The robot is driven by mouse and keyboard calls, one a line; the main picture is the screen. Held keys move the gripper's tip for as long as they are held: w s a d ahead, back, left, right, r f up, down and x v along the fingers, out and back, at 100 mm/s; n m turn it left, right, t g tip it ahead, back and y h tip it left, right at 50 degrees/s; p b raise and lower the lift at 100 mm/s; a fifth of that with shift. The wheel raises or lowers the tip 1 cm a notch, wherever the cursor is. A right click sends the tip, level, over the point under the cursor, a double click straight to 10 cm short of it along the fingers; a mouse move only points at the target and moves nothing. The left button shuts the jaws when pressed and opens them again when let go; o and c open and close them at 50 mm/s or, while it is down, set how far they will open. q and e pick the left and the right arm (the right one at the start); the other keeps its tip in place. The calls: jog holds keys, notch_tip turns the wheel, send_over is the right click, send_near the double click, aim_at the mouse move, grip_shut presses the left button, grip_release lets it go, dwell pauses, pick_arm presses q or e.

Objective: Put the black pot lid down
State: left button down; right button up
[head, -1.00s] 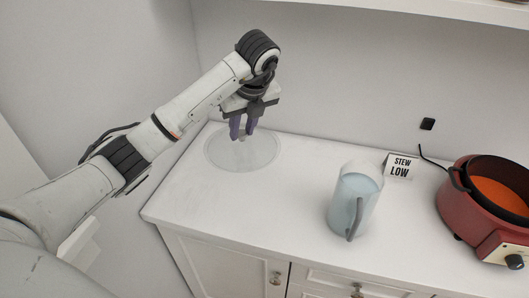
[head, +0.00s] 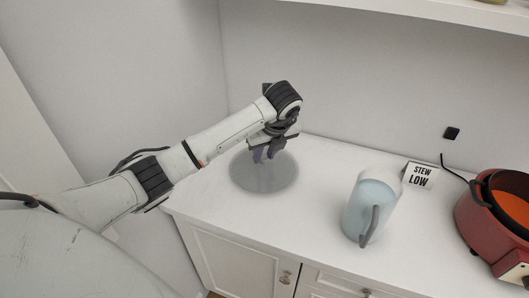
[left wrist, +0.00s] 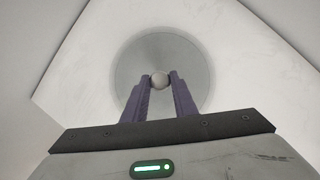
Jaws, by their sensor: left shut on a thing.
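My left gripper (head: 265,155) points down and is shut on the knob. In the left wrist view, both fingertips (left wrist: 160,80) press on the sides of the knob (left wrist: 160,80), and the lid (left wrist: 195,55) spreads out behind it. My right gripper is not in view.
A clear jug (head: 370,210) with a grey handle stands right of the lid, with bare counter (head: 320,170) between. A "STEW LOW" sign (head: 420,176) stands behind it. A red cooker (head: 485,230) with orange contents is at the far right. Walls lie behind and left.

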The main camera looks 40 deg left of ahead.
pick_arm(q)
jog(key=shift+f, duration=0.1)
jog(key=c, duration=1.4)
grip_release()
jog(key=shift+c, duration=0.2)
jog(key=v, duration=0.7)
notch_tip(320, 180, up, 4)
jog(key=p, duration=0.1)
send_over(269, 169)
jog(key=s+d, duration=0.1)
jog(key=shift+s+d+r, duration=0.25)
jog(key=shift+d+r, duration=0.1)
jog(key=shift+r, duration=0.1)
